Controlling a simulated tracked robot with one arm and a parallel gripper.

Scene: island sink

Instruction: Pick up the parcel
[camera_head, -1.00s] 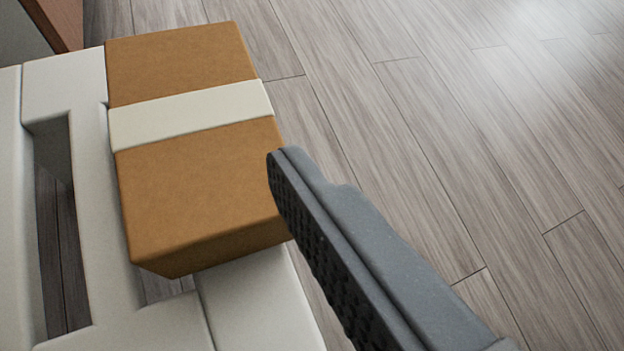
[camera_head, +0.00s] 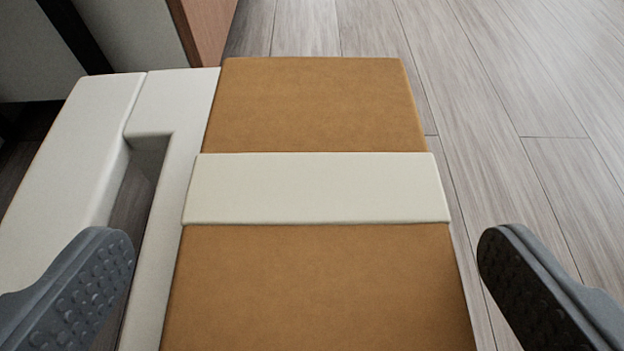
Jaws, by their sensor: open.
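The parcel (camera_head: 305,285) is a brown box with a wide cream band across its middle. It fills the centre of the view and runs off the bottom edge. It lies on a white slatted surface (camera_head: 85,150), on that surface's right side. My gripper (camera_head: 305,270) is open, with one grey studded finger at the lower left and the other at the lower right. The fingers are on either side of the parcel, with a visible gap to each side. Neither finger appears to touch it. The parcel's near end is out of view.
The white surface has a long slot (camera_head: 140,190) left of the parcel, beside the left finger. Grey wood floor (camera_head: 520,120) lies open to the right. A cabinet with a brown wooden edge (camera_head: 205,30) and a grey panel stands at the top left.

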